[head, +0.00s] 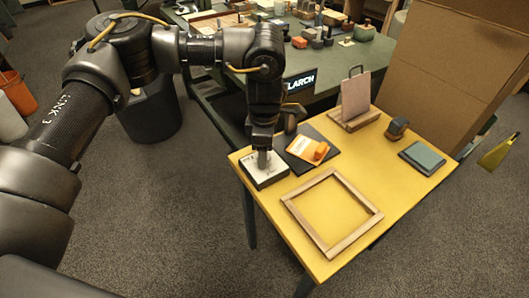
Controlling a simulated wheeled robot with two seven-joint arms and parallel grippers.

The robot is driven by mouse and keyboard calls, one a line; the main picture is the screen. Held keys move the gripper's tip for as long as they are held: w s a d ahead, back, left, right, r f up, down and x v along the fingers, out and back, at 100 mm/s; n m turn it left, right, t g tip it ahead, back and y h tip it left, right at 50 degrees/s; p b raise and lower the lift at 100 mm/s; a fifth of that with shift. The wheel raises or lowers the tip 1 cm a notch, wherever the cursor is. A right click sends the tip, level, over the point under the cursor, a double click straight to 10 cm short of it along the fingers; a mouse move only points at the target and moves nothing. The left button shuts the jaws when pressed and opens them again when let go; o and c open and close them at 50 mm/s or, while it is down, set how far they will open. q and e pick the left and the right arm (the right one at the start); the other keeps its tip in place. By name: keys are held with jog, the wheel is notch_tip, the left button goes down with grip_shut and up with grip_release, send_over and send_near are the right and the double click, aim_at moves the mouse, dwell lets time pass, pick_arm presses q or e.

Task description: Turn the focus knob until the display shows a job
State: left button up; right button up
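My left gripper (263,158) points straight down over a small white-topped box (272,176) at the left corner of the yellow table. Its fingertips are at or just above the box's top. A knob there is not clearly visible, and I cannot tell whether the fingers grip anything. My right gripper is not in view.
The yellow table (408,205) holds a wooden frame (362,239), a dark mat with an orange-white card (303,147), a clipboard-like stand (355,95), a small dark block (397,128) and a grey-green pad (422,157). A cluttered green bench (345,62) stands behind.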

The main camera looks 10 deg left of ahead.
pick_arm(q)
notch_tip(320, 180, up, 9)
jog(key=shift+r+p, duration=0.15)
jog(key=shift+p, duration=0.2)
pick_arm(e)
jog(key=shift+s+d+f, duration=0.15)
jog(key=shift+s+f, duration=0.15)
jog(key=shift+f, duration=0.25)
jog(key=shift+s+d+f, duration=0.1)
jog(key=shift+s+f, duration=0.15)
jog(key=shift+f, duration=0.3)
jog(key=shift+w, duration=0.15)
